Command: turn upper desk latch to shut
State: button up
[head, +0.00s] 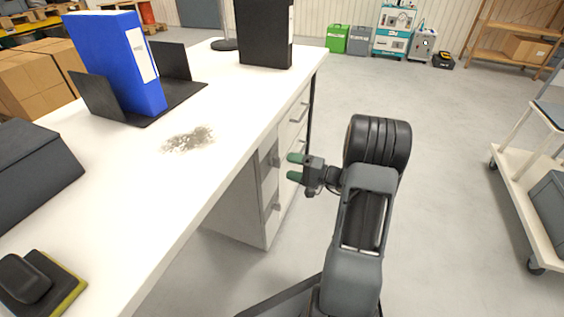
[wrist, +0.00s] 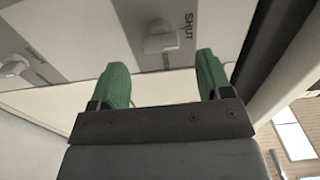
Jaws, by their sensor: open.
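The white desk (head: 225,125) has a drawer side with two small latches, an upper desk latch (head: 273,159) and a lower latch (head: 275,204). My gripper (head: 290,167) has green fingers and is open and empty, just to the right of the upper latch in the head view. In the wrist view my gripper (wrist: 161,62) faces a pale latch knob (wrist: 160,38) on a grey plate, apart from it, with the word SHUT beside it. A second knob (wrist: 14,66) shows at the left edge. The wrist view does not settle which knob is the upper one.
A blue binder (head: 118,62) in a black holder, a black binder (head: 264,32) and a dark box (head: 30,170) stand on the desk. Drawer handles (head: 298,112) stick out from the desk side. A cart (head: 520,185) stands at right. The floor between is clear.

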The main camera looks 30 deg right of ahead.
jog(key=p+v, duration=0.2)
jog(key=v, duration=0.7)
dwell(0.4)
